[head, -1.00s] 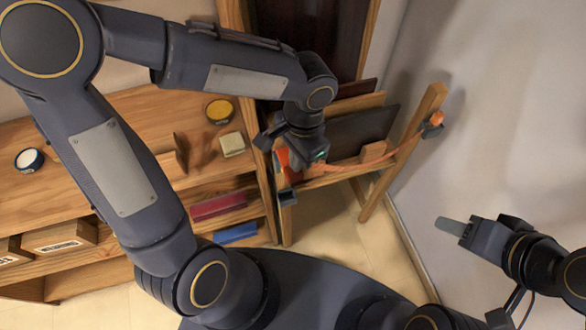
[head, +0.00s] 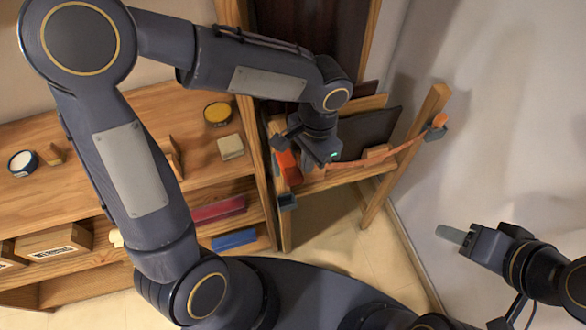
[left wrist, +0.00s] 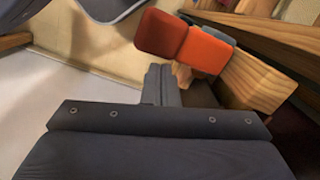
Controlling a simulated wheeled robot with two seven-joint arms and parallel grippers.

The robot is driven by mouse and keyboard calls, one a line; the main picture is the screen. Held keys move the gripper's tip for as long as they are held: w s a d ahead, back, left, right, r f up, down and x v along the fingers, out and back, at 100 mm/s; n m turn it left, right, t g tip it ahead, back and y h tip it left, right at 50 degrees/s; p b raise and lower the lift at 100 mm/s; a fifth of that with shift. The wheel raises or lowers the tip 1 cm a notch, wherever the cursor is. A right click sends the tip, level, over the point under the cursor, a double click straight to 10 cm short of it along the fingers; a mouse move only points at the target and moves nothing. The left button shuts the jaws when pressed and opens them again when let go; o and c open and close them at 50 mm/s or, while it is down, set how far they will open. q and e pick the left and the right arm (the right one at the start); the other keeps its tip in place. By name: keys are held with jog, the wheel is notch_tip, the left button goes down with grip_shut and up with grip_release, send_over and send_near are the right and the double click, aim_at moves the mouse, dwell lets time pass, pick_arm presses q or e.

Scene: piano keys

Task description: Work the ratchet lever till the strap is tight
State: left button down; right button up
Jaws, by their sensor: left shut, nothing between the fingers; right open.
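The orange-red ratchet lever (head: 289,167) sits at the left post of a wooden rack. It shows in the left wrist view (left wrist: 185,42) at the top, just beyond my fingers. The orange strap (head: 395,151) runs from the ratchet side across the rack to the right post. My left gripper (left wrist: 161,84) is shut and empty, with its fingers together. In the head view it hangs beside the lever on its right; its fingertips are hard to make out there, and contact cannot be told. My right gripper (head: 450,234) is open and empty, well right of the rack.
Dark and wooden panels (head: 368,132) stand in the rack behind the strap. A grey fitting (head: 287,201) is on the left post. A wooden shelf unit (head: 110,120) fills the left; a wall (head: 500,110) is at right.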

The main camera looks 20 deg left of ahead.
pick_arm(q)
notch_tip(320, 180, up, 8)
jog(key=shift+w+d+f, duration=0.15)
jog(key=shift+w+d, duration=0.05)
jog(key=shift+w, duration=0.05)
dwell(0.5)
dwell(1.0)
jog(key=s+a+n+t+h, duration=0.4)
jog(key=s+a+n+t, duration=0.2)
jog(key=s+a+n, duration=0.3)
jog(key=s+a, duration=0.3)
jog(key=shift+s+a+f+t+h, duration=0.2)
jog(key=shift+s+a+t+h, duration=0.1)
jog(key=shift+s+a, duration=0.1)
jog(key=shift+r, duration=0.1)
